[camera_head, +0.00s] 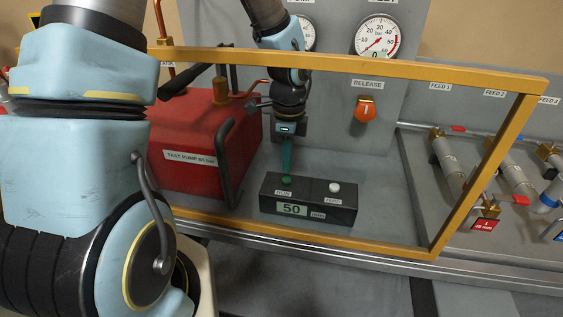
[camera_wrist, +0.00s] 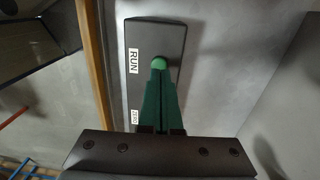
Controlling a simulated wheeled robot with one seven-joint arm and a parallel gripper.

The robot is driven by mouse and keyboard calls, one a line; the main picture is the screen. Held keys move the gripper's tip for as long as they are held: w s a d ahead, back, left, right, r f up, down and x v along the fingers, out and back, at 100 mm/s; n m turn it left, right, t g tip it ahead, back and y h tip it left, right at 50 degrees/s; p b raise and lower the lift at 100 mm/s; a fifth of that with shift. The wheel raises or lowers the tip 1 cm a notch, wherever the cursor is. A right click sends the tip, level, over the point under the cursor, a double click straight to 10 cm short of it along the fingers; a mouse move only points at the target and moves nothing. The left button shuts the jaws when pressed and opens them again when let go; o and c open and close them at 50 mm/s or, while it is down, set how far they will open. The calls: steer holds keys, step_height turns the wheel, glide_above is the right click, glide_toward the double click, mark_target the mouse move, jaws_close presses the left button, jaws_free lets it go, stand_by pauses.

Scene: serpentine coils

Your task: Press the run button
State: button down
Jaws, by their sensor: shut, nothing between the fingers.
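The green run button (camera_head: 286,181) is on the top of a black control box (camera_head: 335,205), above a RUN label. A white button (camera_head: 335,187) labelled ZERO is to its right. My gripper (camera_head: 286,174) points down with its green fingers shut and empty. Its tips are right over the run button or on it; I cannot tell whether they touch. In the wrist view, the fingertips (camera_wrist: 158,66) overlap the green button (camera_wrist: 158,61) beside the RUN label (camera_wrist: 134,61), hiding part of it. The box's display (camera_head: 292,209) reads 50.
A yellow frame (camera_head: 400,69) surrounds the opening my arm reaches through. A red test pump (camera_head: 190,140) with a dark handle stands left of the box. An orange RELEASE switch (camera_head: 366,109) and a gauge (camera_head: 377,35) are behind. Pipes and valves (camera_head: 450,160) lie right.

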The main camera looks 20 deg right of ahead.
step_height(320, 180, up, 10)
steer(key=b, duration=0.3)
steer(key=shift+w+d+r, duration=0.2)
steer(key=shift+w, duration=0.05)
steer(key=shift+w, duration=0.1)
